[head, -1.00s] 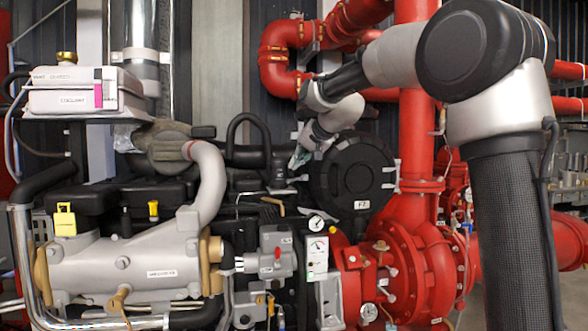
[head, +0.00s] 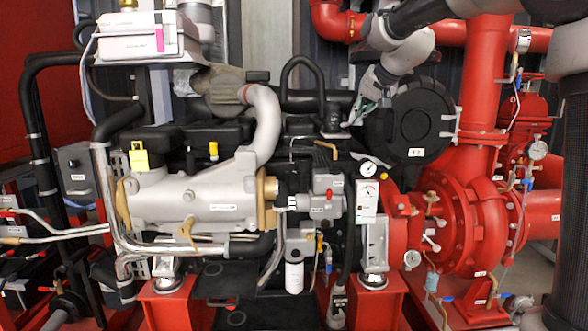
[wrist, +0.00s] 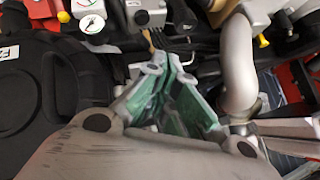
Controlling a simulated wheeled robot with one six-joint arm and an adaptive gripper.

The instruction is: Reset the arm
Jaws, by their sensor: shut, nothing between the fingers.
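My gripper (head: 362,112) is in the upper middle of the head view, at the end of my grey and black arm, which reaches in from the upper right. It points down over the engine, just left of the round black cover (head: 418,122). Its fingers are shut with nothing held. In the wrist view the gripper (wrist: 152,72) shows green inner pads, with engine parts beyond its tips. I cannot tell whether it touches anything.
The silver manifold (head: 195,202) and a curved grey pipe (head: 268,125) lie left of the gripper. The red pump (head: 465,225) and tall red pipe (head: 484,90) stand to the right. A white coolant tank (head: 135,38) is at upper left. Gauges (head: 368,168) sit below the gripper.

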